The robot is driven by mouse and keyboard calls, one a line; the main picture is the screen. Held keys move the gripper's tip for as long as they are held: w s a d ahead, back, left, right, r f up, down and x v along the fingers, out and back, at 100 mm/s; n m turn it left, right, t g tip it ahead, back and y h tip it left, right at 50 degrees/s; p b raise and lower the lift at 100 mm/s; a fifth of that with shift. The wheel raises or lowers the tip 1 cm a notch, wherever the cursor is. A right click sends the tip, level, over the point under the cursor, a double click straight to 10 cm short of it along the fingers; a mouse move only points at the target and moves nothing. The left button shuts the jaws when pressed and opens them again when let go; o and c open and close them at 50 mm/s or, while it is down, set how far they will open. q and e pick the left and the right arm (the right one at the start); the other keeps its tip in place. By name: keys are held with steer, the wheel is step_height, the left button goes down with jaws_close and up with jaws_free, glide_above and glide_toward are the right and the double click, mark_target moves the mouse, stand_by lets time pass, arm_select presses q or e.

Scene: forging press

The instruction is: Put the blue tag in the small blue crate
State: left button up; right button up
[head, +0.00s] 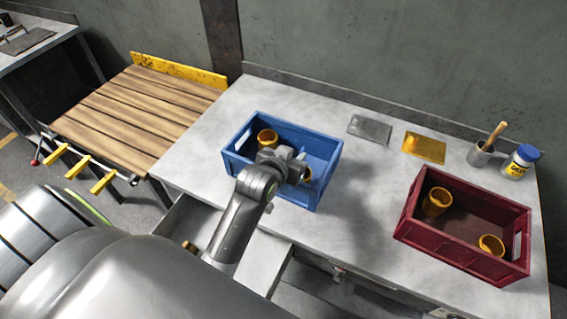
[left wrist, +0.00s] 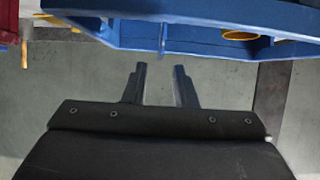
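The small blue crate (head: 240,160) stands on the grey bench and holds mustard-yellow cups. My left gripper (head: 297,165) is above the crate and partly covers its inside. In the left wrist view my left gripper's fingers (left wrist: 162,82) are apart with nothing between them, and the blue crate (left wrist: 215,15) fills the top. A thin blue piece (left wrist: 162,38) shows against the crate, in line with the finger gap; I cannot tell whether it is the blue tag or part of the crate. I cannot make out the tag for certain in the head view. My right gripper is not in view.
A dark red crate (head: 408,213) with yellow cups stands at the right. A grey plate (head: 369,129), a yellow plate (head: 424,147), a grey cup with a brush (head: 481,154) and a blue-lidded jar (head: 521,161) line the back. Bench between the crates is clear.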

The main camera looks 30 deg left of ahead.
arm_select(q)
steer(key=v, duration=0.6)
steer(key=shift+s, duration=0.35)
steer(key=shift+r, duration=0.1)
